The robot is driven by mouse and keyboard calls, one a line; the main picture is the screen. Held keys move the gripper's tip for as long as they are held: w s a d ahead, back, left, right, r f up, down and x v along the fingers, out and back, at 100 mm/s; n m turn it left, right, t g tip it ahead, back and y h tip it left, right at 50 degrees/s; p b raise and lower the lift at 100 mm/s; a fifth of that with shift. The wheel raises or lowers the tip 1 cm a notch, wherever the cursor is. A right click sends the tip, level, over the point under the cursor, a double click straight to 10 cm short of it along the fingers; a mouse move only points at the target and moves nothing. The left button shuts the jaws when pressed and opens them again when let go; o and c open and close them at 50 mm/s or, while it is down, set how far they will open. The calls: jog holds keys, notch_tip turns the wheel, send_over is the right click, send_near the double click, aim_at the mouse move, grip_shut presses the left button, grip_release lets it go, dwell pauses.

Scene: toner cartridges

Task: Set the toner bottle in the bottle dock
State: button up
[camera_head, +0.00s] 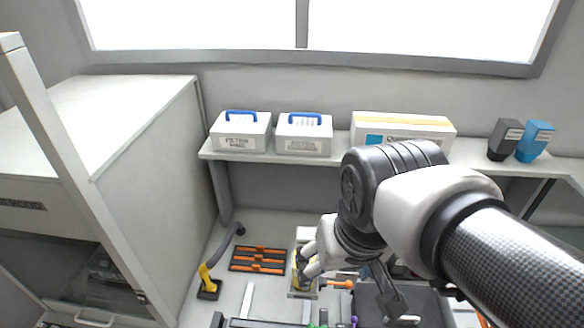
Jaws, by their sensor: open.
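My gripper (310,262) is low over the work surface, pointing down-left, with its jaws open. A yellow thing (297,268), which may be the toner bottle, is right at its fingers and partly hidden by them. I cannot tell whether the fingers touch it. It seems to stand in or over a pale, frame-like holder (302,295), possibly the bottle dock. How deep the yellow thing sits and whether it is upright cannot be told, as the gripper and arm cover much of that spot.
A black rack with orange bars (257,260) and a yellow-and-black hose tool (208,285) lie to the left. A grey cabinet (150,110) stands at far left. The back shelf holds two blue-handled boxes, a long carton (402,128), a black bottle (503,140) and a blue bottle (534,142).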

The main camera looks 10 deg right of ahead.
jog(key=shift+n+t, duration=0.5)
jog(key=shift+t, duration=0.1)
jog(key=s, duration=0.5)
jog(key=shift+f, duration=0.4)
notch_tip(320, 180, down, 15)
jog(key=b, duration=1.5)
